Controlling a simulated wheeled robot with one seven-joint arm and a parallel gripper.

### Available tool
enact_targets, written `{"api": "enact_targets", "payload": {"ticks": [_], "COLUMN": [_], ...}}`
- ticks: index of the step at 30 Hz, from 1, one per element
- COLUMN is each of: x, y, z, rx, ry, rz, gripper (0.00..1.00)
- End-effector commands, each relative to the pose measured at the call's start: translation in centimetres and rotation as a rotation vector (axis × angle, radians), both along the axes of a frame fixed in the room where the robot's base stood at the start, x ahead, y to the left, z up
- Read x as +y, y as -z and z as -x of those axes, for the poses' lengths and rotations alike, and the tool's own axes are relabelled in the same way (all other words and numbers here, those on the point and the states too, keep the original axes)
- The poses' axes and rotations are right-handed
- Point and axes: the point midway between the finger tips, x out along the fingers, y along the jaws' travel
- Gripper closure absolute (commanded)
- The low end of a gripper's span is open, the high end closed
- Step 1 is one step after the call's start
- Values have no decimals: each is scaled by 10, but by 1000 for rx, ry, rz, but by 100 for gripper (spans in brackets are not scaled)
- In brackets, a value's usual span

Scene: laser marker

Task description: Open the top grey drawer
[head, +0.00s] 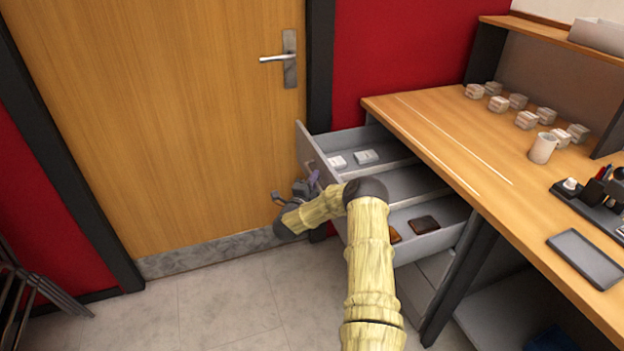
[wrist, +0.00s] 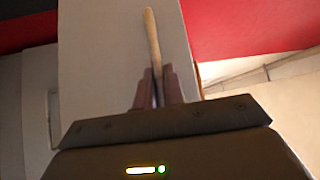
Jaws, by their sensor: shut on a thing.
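The top grey drawer (head: 306,146) stands pulled out from under the desk's far left corner, with small white boxes (head: 366,156) inside. My gripper (head: 314,178) is at the outer side of its front, partly hidden by my arm. In the wrist view, a grey drawer front (wrist: 95,70) fills the middle. The two fingers of my gripper (wrist: 153,88) are shut on a slim tan handle (wrist: 152,40) that runs along this front.
A lower drawer (head: 437,237) is also open and holds brown items (head: 424,225). The wooden door (head: 170,110) is close to the left of the drawers. The wooden desk (head: 430,120) carries white blocks, a mug (head: 542,148) and a dark tray (head: 584,258).

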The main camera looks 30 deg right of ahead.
Motion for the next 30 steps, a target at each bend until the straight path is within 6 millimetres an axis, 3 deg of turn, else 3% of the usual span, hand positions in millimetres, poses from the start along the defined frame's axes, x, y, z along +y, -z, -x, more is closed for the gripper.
{"api": "enact_targets", "payload": {"ticks": [8,9,12,23,30], "x": [0,1,1,4,29], "y": [2,2,2,1,4], "z": [0,0,0,1,16], "rx": [2,2,2,1,2], "ry": [2,2,0,-2,-7], "rz": [-2,-2,-1,-1,-2], "gripper": [100,87,68,67,67]}}
